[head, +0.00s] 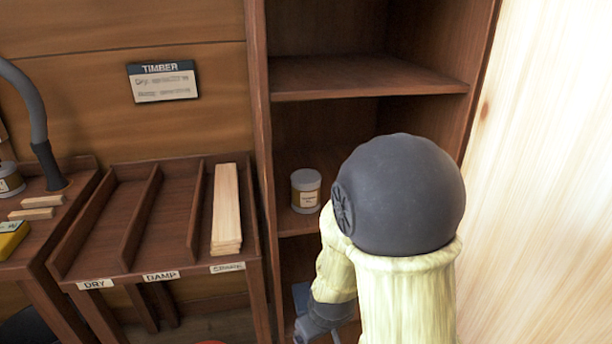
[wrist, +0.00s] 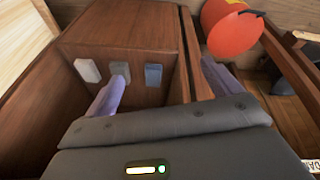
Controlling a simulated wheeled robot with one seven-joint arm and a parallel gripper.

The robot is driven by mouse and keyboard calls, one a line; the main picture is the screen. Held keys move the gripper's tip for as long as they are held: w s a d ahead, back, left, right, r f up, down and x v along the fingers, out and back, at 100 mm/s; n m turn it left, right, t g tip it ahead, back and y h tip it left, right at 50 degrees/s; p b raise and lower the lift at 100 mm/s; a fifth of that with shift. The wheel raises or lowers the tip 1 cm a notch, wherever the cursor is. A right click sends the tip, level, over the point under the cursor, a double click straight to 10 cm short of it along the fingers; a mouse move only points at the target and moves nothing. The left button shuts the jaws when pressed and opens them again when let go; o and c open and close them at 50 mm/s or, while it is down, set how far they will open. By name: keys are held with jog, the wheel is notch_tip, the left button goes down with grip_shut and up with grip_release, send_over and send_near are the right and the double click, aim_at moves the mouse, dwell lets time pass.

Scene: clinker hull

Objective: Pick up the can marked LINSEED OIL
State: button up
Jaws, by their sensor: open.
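My gripper (head: 318,318) is low in front of the shelf unit, below the can's shelf and partly behind my arm. In the wrist view my gripper (wrist: 160,87) is open with nothing between its fingers. Neither can shows in the wrist view.
A timber rack (head: 130,215) with planks (head: 226,208) stands left of the shelf unit. The wrist view shows three small blocks, white (wrist: 88,70), grey (wrist: 120,73) and blue-grey (wrist: 153,75), inside the unit, and a red-orange container (wrist: 235,33) beside it. A pale wall bounds the right.

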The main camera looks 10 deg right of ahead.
jog(key=w+d+r+n+t+h+p, duration=0.2)
jog(key=w+r+n+t+h+p, duration=0.15)
jog(key=n+p, duration=0.5)
jog(key=w+d+r+n+t+h+p, duration=0.25)
jog(key=r+n+p, duration=0.25)
jog(key=n+p, duration=0.3)
jog(key=w+a+r+n+t+y+p, duration=0.1)
jog(key=a+r+n+t+p, duration=0.1)
jog(key=r+n+t+p, duration=0.2)
jog(key=w+a+r+n+t+y+p, duration=0.1)
jog(key=a+r+n+t+y+p, duration=0.1)
jog(key=r+n, duration=0.7)
jog(key=a+n+t+p, duration=0.1)
jog(key=t+p, duration=0.1)
jog(key=p, duration=0.1)
jog(key=shift+a+r, duration=0.2)
jog(key=shift+a, duration=0.05)
jog(key=shift+w+f, duration=0.1)
jog(key=shift+w, duration=0.05)
